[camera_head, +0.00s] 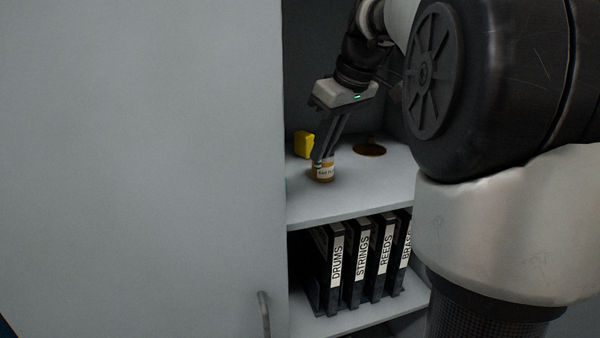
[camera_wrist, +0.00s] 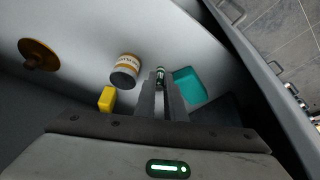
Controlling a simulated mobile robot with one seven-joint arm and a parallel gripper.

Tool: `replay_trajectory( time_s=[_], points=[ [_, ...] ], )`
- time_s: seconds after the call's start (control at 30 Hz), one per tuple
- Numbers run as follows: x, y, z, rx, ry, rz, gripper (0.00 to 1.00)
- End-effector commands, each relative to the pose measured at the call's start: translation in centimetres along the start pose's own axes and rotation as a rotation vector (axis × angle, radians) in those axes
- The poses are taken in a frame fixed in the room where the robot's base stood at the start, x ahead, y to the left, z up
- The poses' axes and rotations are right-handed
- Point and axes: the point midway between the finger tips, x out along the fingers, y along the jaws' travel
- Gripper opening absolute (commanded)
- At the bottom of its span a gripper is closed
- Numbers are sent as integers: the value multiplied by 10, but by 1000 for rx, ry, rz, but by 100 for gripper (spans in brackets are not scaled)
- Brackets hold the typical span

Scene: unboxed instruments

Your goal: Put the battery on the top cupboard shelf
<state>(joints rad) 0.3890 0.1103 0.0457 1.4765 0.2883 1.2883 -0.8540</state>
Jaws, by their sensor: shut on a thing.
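My gripper (camera_head: 321,160) reaches down into the cupboard, low over the upper visible shelf (camera_head: 345,200). In the wrist view my gripper (camera_wrist: 160,80) is shut on the battery (camera_wrist: 160,72), a small dark and green cylinder with a light end between the fingertips. I cannot tell if the battery touches the shelf. A jar with an orange and white label (camera_head: 324,173) stands in front of the fingertips in the head view. It also shows to the left of the fingers in the wrist view (camera_wrist: 125,66).
A yellow block (camera_head: 302,145) and a brown round object (camera_head: 370,149) are on the same shelf. A teal box (camera_wrist: 189,86) lies right of the fingers. Labelled black binders (camera_head: 361,265) fill the shelf below. A cupboard door (camera_head: 140,170) covers the left.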

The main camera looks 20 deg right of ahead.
Motion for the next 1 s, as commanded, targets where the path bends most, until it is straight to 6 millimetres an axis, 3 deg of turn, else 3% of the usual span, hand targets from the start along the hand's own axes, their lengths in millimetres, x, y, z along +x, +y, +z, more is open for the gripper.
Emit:
replay_trajectory(
  time_s=[0.1, 0.5, 0.87, 0.9, 1.0],
  points=[
    [17, 0, 7, 1, 0, -1, 0],
    [56, 0, 24, 1, -1, -1, 0],
    [62, 0, 26, 0, 0, 1, 0],
    [61, 0, 25, 0, 1, 1, 13],
    [61, 0, 25, 0, 0, 1, 28]
  ],
)
